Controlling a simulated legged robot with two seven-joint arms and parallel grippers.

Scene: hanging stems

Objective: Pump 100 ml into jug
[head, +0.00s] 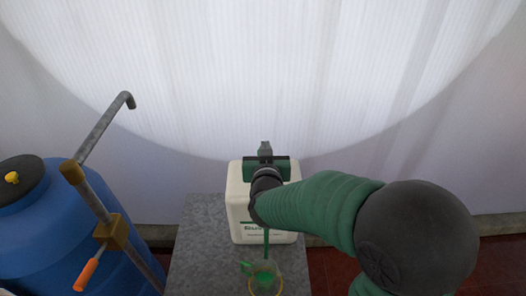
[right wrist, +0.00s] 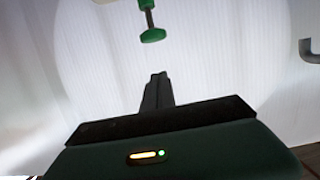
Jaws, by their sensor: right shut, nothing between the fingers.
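A white container (head: 237,200) with a green-edged label stands on a grey table. A clear jug (head: 265,281) with a green handle stands in front of it, with some green showing in it. A thin green upright piece (head: 266,240) shows between container and jug. My right gripper (head: 265,147) is over the container, shut and empty. In the right wrist view the closed fingertips (right wrist: 158,78) point at a green pump knob (right wrist: 152,36) on a dark stem, with a gap in the picture. My arm hides the pump in the head view. My left gripper is not in view.
A blue barrel (head: 60,235) with a black cap stands at the left. The grey table (head: 200,245) is bare left of the container. A pale ribbed wall is behind.

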